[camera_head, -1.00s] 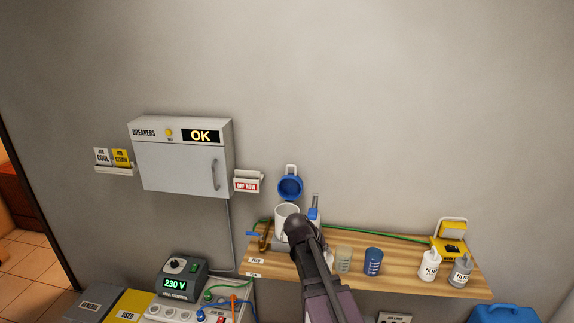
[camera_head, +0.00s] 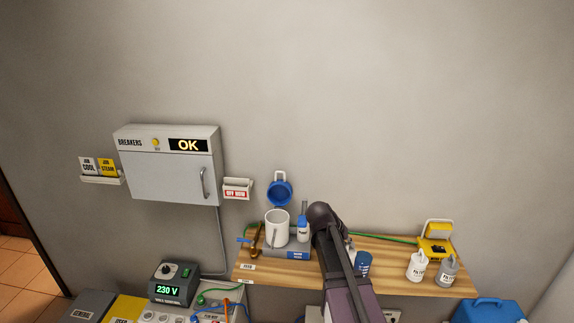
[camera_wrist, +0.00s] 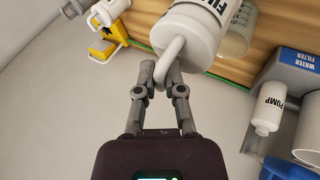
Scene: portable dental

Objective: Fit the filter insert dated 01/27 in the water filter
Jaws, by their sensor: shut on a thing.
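The insert's "FIL" lettering is partly cut off and no date is legible. The water filter's white open housing (camera_head: 277,230) stands on its grey base on the shelf, left of my arm in the head view. Its blue cap (camera_head: 279,194) is swung up behind it, and the pump bottle (camera_head: 303,230) stands beside it. The housing and pump (camera_wrist: 268,112) also show at the right of the wrist view. My arm hides the gripper in the head view.
Two more filter inserts, one white (camera_head: 415,268) and one grey (camera_head: 447,271), stand at the shelf's right end beside a yellow device (camera_head: 436,248). A blue cup (camera_head: 363,263) and a clear cup (camera_wrist: 238,38) stand near the held insert. Green tubing runs behind.

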